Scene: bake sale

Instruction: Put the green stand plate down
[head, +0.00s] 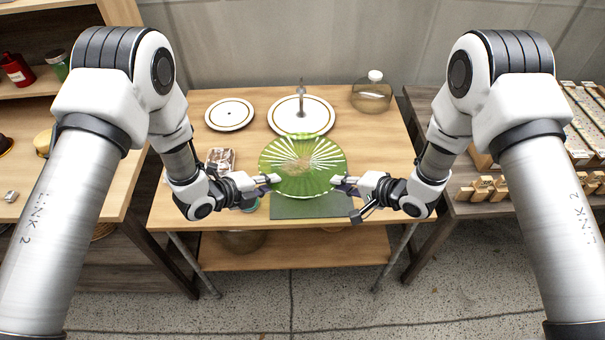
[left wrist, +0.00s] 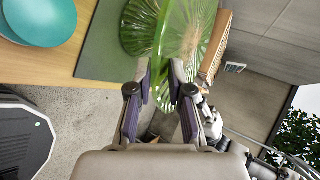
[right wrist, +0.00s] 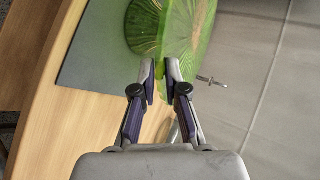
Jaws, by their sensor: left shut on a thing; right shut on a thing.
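The green stand plate (head: 303,160) is a round, ribbed green glass plate in the middle of the head view, above the dark green mat (head: 310,208). My left gripper (head: 275,178) is shut on its left rim. My right gripper (head: 338,181) is shut on its right rim. In the left wrist view the plate (left wrist: 172,35) runs edge-on between the fingers (left wrist: 160,75). In the right wrist view its rim (right wrist: 178,35) meets the fingertips (right wrist: 161,70). The plate hides its underside in the head view, and I cannot tell its exact height over the mat.
Behind the plate stand two white gold-ringed plates, one flat (head: 230,114) and one with a central post (head: 320,118). A glass jar (head: 371,96) is at the back right. Bare wood (head: 385,150) is free at right.

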